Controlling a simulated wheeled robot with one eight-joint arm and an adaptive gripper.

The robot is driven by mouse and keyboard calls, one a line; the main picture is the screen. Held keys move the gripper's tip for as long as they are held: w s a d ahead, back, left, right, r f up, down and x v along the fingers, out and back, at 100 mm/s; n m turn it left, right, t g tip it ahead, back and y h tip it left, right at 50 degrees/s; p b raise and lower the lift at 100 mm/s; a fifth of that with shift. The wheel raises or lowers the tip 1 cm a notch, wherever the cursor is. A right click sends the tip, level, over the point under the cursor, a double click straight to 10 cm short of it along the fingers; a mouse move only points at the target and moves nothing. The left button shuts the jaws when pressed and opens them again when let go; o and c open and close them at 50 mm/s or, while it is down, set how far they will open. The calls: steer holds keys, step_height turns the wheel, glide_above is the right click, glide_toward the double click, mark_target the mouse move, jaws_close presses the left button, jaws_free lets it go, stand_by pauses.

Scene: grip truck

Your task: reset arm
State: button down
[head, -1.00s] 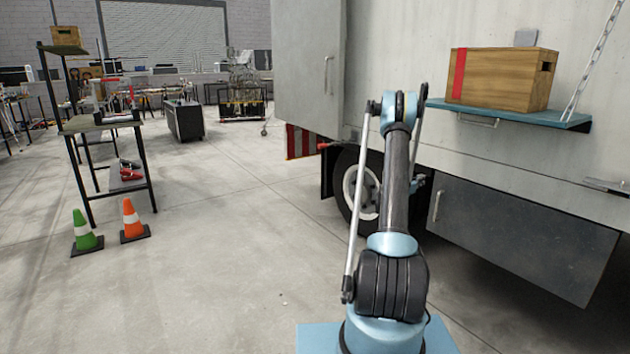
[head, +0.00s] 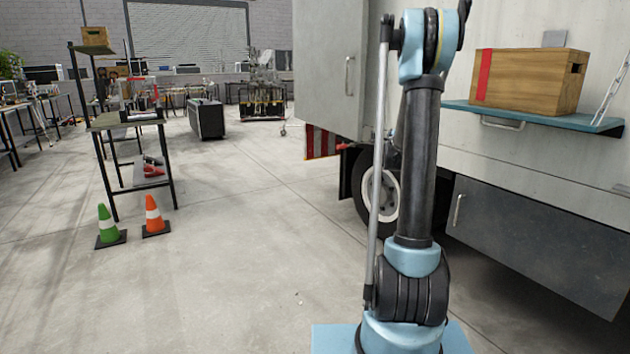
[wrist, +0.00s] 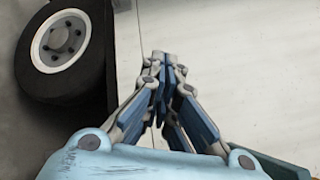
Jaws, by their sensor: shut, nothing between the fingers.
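My gripper (wrist: 165,66) is in the wrist view with its fingertips together and nothing between them. A pale panel of the truck lies behind the fingertips there, and I cannot tell how far off it is. In the head view my arm stands nearly upright in front of the truck (head: 346,22), and its upper end leaves the top of the picture. The gripper itself is out of the head view.
A wooden box (head: 531,80) with a red stripe sits on the truck's blue shelf (head: 478,106). A truck wheel (head: 387,195) is behind my arm and also shows in the wrist view (wrist: 60,45). A green cone (head: 107,226) and an orange cone (head: 153,215) stand left; floor between is clear.

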steer(key=s+a+f+n+g+y, duration=0.2)
steer(key=s+a+n+g+y, duration=0.1)
steer(key=s+a+n, duration=0.75)
steer(key=s+a+f+n+g+y, duration=0.25)
steer(key=s+a+n+y, duration=0.35)
steer(key=s, duration=0.8)
steer(key=s+f+n+g+h, duration=0.1)
steer(key=s+f+n+g, duration=0.2)
steer(key=s, duration=0.8)
steer(key=s+d+f+n+g+h, duration=0.1)
steer(key=s+f+n+g+h, duration=0.1)
steer(key=s+f, duration=0.5)
steer(key=s+f+n+g+h, duration=0.2)
steer(key=s+f+n+g, duration=0.2)
steer(key=s, duration=1.3)
steer(key=shift+d+f+g, duration=0.15)
steer(key=shift+f+g, duration=0.3)
steer(key=shift+f, duration=0.4)
steer(key=shift+s, duration=0.1)
